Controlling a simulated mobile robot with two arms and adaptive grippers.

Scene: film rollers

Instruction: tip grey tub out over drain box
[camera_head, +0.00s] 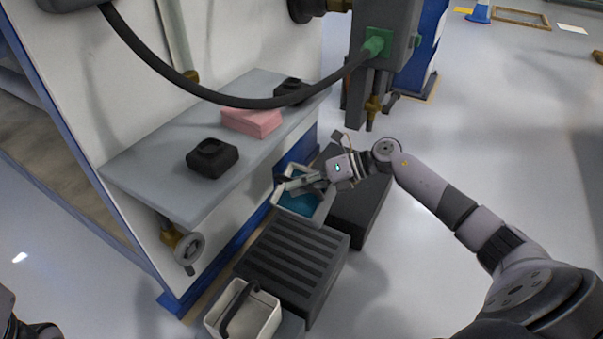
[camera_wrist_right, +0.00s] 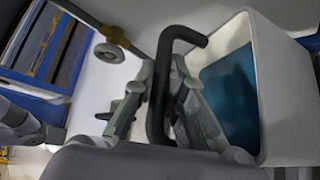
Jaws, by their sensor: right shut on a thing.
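A light grey tub (camera_head: 323,211) with blue liquid (camera_head: 296,203) in it is at the far end of the drain box, beside the bench. My right gripper (camera_head: 292,183) reaches over it. In the right wrist view, the gripper (camera_wrist_right: 160,100) is shut on the tub's dark bent handle (camera_wrist_right: 157,95), with the tub (camera_wrist_right: 283,80) to the right. The tub looks roughly upright; whether it is lifted clear of its support I cannot tell. The dark slatted drain box (camera_head: 292,262) stands nearer, on the floor. My left gripper is out of view.
A second, cream tub (camera_head: 262,318) with a dark handle stands at the near end of the drain box. A dark block (camera_head: 362,212) is beyond it. The shelf (camera_head: 150,178) holds pink cloths (camera_head: 250,121) and black items. A valve wheel (camera_head: 188,249) juts out below.

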